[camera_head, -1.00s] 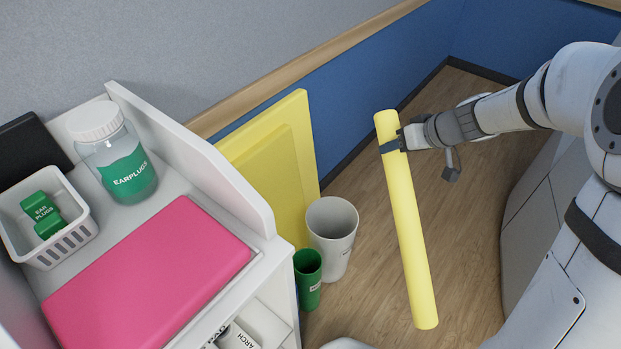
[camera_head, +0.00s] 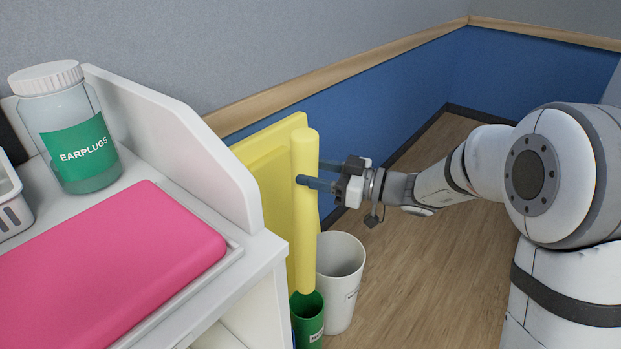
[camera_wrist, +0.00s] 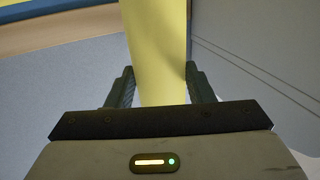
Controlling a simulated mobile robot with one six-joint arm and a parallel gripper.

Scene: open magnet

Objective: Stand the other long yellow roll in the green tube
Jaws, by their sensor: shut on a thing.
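My gripper (camera_head: 310,174) is shut on the long yellow roll (camera_head: 305,230), holding it upright around its upper part. In the wrist view the roll (camera_wrist: 158,50) runs between the two fingers (camera_wrist: 160,85). The green tube (camera_head: 308,325) stands low beside the white cabinet. The roll's rounded lower end shows at the tube's mouth, by its far rim. I cannot tell whether it is just above the opening or slightly inside. No second long roll can be made out.
A white bin (camera_head: 340,285) stands right behind the green tube. Yellow panels (camera_head: 262,175) lean against the blue wall behind the roll. The white cabinet (camera_head: 262,262) with a pink pad (camera_head: 110,265) and earplug jar (camera_head: 75,135) is at left. Floor to the right is clear.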

